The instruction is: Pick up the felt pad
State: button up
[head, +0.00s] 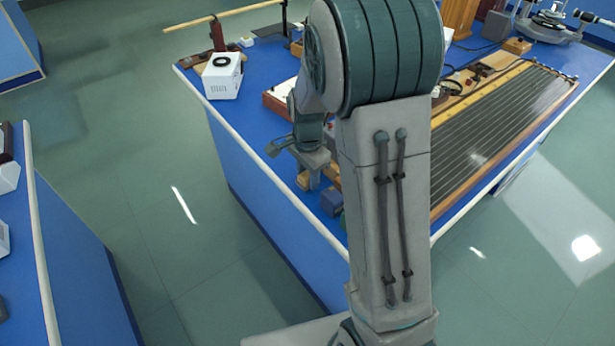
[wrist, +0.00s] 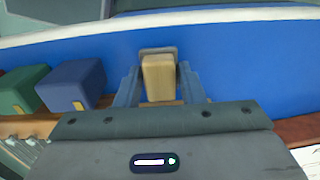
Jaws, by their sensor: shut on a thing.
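A small tan block with a grey edge at its far end, which looks like the felt pad (wrist: 158,77), is between the fingers of my gripper (wrist: 160,88) in the wrist view. The fingers are shut on its two sides. In the head view my gripper (head: 314,178) is low over the near left edge of the blue bench (head: 255,160). The pad's underside is hidden, so I cannot tell whether it touches the bench top.
A blue block (wrist: 72,86) and a green block (wrist: 22,90) stand left of my gripper in the wrist view. A white box (head: 222,78) stands at the bench's far left corner. A long stringed wooden board (head: 505,125) fills the right side. Open floor lies left.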

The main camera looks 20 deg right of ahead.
aim_at(308, 173)
notch_tip(308, 173, up, 3)
jog(key=shift+w+r, duration=0.1)
jog(key=s+d+r, duration=0.1)
jog(key=d+r, duration=0.1)
jog(key=d, duration=0.1)
jog(key=s+d+r, duration=0.2)
jog(key=d, duration=0.1)
jog(key=s+d+r, duration=0.2)
jog(key=d, duration=0.1)
jog(key=shift+s, duration=0.25)
jog(key=shift+s+d+r, duration=0.35)
jog(key=shift+d+r, duration=0.05)
jog(key=shift+d, duration=0.1)
jog(key=shift+o, duration=0.8)
jog(key=shift+s, duration=0.1)
